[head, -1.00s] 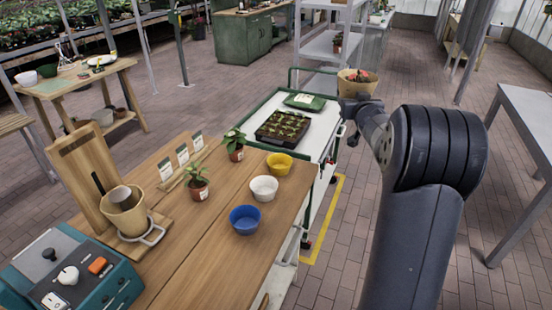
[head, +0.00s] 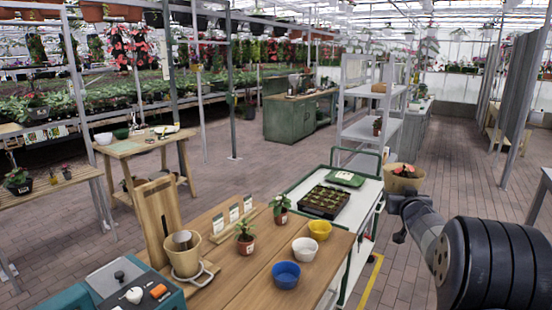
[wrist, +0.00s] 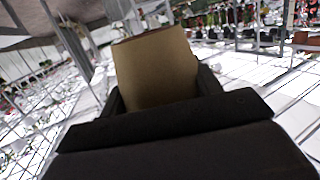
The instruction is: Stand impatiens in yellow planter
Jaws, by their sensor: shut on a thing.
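My gripper (head: 402,196) is shut on a tan tapered pot (head: 403,184) with red flowers and dark contents showing at its top. It holds the pot in the air, right of the white-topped cart. In the wrist view the tan pot (wrist: 155,72) fills the space between the fingers, and its contents are hidden. A small yellow planter (head: 320,229) stands at the wooden table's right end, beside a white bowl (head: 305,249) and a blue bowl (head: 286,274). Two small potted plants, one in front (head: 245,238) and one farther back (head: 280,209), stand left of it. I cannot tell which plant is the impatiens.
A wooden board (head: 157,219) and a tan pot (head: 184,258) in a holder stand at the table's left. Open brick floor lies right of the cart.

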